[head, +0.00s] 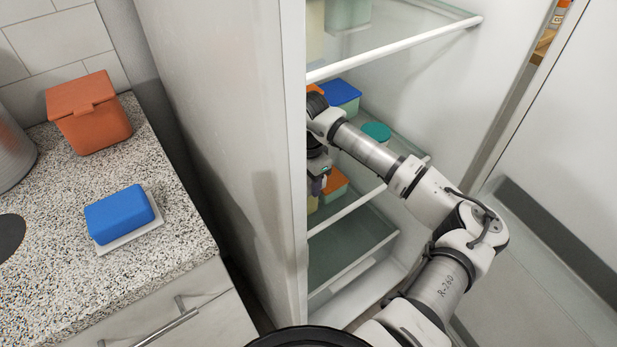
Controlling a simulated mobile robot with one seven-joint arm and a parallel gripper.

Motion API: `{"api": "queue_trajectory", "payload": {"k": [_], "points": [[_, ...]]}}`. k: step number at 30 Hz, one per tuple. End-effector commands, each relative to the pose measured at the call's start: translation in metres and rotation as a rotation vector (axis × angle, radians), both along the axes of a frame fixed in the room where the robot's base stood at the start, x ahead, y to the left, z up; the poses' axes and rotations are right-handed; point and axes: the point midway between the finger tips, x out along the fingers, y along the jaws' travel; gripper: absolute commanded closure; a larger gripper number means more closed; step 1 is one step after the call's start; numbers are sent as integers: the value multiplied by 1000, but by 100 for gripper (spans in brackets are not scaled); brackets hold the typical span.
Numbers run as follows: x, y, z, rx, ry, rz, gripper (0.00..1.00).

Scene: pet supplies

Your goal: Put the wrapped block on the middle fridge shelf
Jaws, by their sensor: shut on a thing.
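My gripper (318,184) is inside the open fridge, pointing down just above the middle shelf (350,207), at its left side. The fridge's side wall partly hides it. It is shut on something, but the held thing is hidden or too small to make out. I cannot tell whether it touches the shelf. No wrapped block shows clearly. A blue block-shaped thing (120,213) lies on a white dish (131,238) on the counter, well away from my gripper.
An orange-topped container (335,182) stands close beside my gripper. A blue-lidded tub (341,94) and a teal-lidded tub (376,131) stand farther back. The upper shelf (395,48) is above my arm. An orange lidded bin (90,115) stands on the counter.

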Motion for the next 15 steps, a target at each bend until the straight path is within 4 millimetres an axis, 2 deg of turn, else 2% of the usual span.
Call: {"api": "queue_trajectory", "payload": {"k": [13,14,15], "points": [[1,0,-6,-1,-1,1,83],[1,1,-6,-1,-1,1,53],[1,1,-5,-1,-1,0,48]]}}
